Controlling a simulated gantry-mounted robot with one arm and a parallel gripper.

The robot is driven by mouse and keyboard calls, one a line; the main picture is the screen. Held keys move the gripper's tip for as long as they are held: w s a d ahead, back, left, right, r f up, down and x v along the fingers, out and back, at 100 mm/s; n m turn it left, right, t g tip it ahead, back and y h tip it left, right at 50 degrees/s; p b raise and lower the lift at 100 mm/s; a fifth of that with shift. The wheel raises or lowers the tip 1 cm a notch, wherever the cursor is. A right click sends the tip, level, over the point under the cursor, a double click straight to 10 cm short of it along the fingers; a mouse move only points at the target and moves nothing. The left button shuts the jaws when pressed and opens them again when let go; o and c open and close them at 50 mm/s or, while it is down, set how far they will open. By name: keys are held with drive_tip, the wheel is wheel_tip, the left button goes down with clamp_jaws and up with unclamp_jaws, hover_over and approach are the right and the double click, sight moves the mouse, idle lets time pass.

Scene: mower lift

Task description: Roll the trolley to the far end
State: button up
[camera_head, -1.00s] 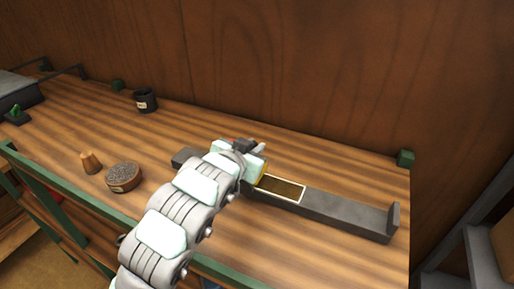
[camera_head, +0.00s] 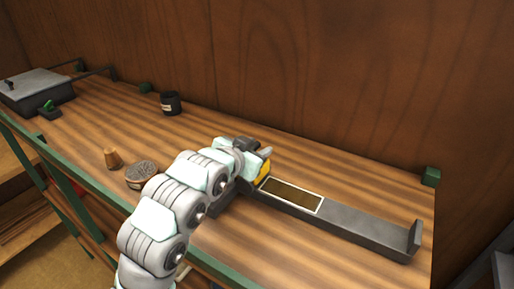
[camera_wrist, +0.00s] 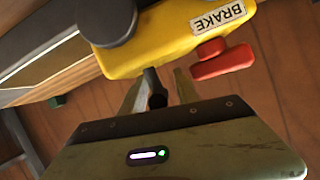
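The trolley's yellow body (camera_head: 264,173) sits on the dark grey rail (camera_head: 365,228), beside a pale-framed brown panel (camera_head: 291,194). My gripper (camera_head: 252,152) is over the trolley and partly hides it. In the wrist view the yellow body (camera_wrist: 160,62) carries a BRAKE label (camera_wrist: 217,15) and a red lever (camera_wrist: 222,61). A short dark post (camera_wrist: 154,88) stands between my gripper's two fingers (camera_wrist: 161,76), with a gap by the right finger. The red lever is outside the fingers. The rail's right end has an upright stop plate (camera_head: 415,237).
A dark labelled cup (camera_head: 171,103), a cork-like plug (camera_head: 112,159) and a round tin (camera_head: 141,174) stand on the bench left of my arm. A grey box (camera_head: 36,90) is at the far left. The rail right of the panel is clear.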

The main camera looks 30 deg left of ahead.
drive_tip(key=b+v, duration=0.3)
drive_tip(key=v, duration=0.8)
drive_tip(key=shift+w, duration=0.1)
